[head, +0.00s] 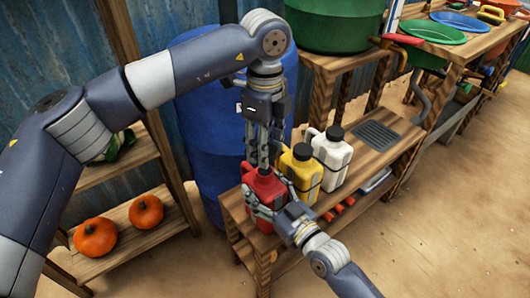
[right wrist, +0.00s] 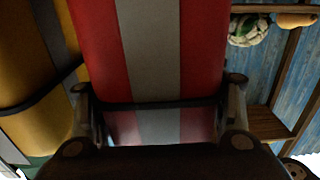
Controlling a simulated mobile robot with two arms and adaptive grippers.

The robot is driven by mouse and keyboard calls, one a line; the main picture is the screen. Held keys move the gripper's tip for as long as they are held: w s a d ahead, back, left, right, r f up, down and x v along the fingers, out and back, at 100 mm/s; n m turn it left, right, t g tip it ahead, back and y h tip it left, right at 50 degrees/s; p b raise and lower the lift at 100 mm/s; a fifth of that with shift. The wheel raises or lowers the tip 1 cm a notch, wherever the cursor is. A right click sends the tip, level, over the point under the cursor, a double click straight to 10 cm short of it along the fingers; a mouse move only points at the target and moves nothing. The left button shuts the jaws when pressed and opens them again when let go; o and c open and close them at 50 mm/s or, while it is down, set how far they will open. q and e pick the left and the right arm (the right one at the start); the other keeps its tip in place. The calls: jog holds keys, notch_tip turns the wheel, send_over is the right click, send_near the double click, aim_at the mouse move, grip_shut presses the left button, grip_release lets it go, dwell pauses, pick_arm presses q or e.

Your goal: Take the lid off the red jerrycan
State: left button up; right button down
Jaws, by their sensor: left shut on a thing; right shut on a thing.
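The red jerrycan (head: 267,186) stands at the left end of the wooden bench. In the right wrist view the red jerrycan (right wrist: 205,45) has a grey stripe and fills the middle. My right gripper (head: 270,204) is shut on its body from the front right; its fingers show on both sides of the can in the right wrist view (right wrist: 160,104). My left gripper (head: 264,164) points straight down over the can's top, shut on the lid, which its fingertips mostly hide. I cannot tell whether the lid still touches the can's neck.
A yellow jerrycan (head: 300,171) and a white jerrycan (head: 332,156), both with black lids, stand close to the right on the bench (head: 388,160). A blue barrel (head: 205,125) is behind. Pumpkins (head: 146,211) lie on a shelf at left. A green tub (head: 335,25) stands at the back.

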jog(key=shift+c, duration=1.7)
grip_release()
